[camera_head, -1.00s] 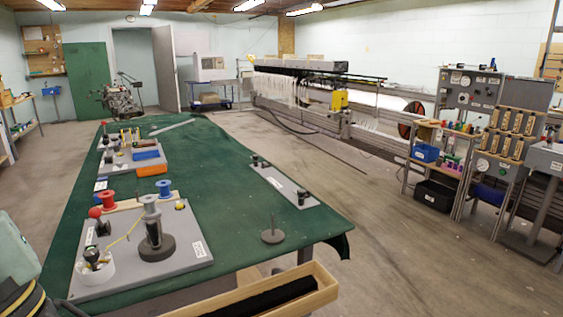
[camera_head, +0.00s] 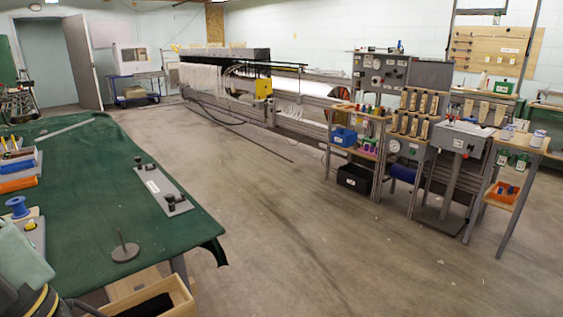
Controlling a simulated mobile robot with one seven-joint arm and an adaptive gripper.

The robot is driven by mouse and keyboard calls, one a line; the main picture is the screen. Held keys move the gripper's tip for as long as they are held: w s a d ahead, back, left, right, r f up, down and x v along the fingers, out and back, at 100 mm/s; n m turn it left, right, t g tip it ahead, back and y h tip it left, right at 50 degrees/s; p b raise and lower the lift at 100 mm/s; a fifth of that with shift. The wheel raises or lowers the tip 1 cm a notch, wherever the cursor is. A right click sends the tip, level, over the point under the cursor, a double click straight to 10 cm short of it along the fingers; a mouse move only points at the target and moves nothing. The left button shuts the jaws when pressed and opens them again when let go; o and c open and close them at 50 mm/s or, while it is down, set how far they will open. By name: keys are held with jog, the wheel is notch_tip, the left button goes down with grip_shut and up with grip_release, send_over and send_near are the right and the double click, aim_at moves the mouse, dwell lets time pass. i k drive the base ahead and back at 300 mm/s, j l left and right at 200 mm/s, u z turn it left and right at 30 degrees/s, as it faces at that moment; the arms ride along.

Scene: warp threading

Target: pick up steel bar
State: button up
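A long, thin grey bar (camera_head: 65,128), which looks like the steel bar, lies flat near the far end of the green-covered table (camera_head: 95,205). It is at the left of the head view and nothing touches it that I can see. Part of my arm shows at the lower left corner. My gripper is not in view.
A grey plate with black knobs (camera_head: 163,190) and a disc with an upright pin (camera_head: 125,251) sit on the table. A wooden box (camera_head: 178,290) is below its front edge. A long loom (camera_head: 265,85) and a shelf (camera_head: 360,125) stand beyond open floor (camera_head: 270,220).

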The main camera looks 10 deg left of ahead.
aim_at(69, 128)
jog(key=i+l+z, duration=0.75)
jog(key=z, duration=0.25)
jog(key=i+l, duration=0.15)
jog(key=i, duration=0.6)
jog(key=i+l, duration=0.15)
jog(key=i, duration=0.55)
jog(key=i+j+u, duration=0.1)
jog(key=i+u, duration=0.65)
jog(key=i+l+u, duration=0.1)
jog(key=i+u, duration=0.15)
jog(key=u, duration=0.15)
jog(key=i+j+u, duration=0.15)
jog(key=i+u, duration=1)
jog(key=i+l+u, duration=0.1)
jog(key=i+u, duration=0.25)
jog(key=i, duration=2.5)
jog(key=i+u, duration=0.2)
jog(key=i, duration=0.25)
jog(key=i+l+u, duration=0.2)
jog(key=i, duration=0.25)
jog(key=i+l+u, duration=0.2)
jog(key=i, duration=0.2)
jog(key=i+l+u, duration=0.1)
jog(key=i+u, duration=0.3)
jog(key=i+l+u, duration=0.1)
jog(key=u, duration=0.25)
jog(key=i+l+u, duration=0.25)
jog(key=u, duration=0.15)
jog(key=i, duration=0.05)
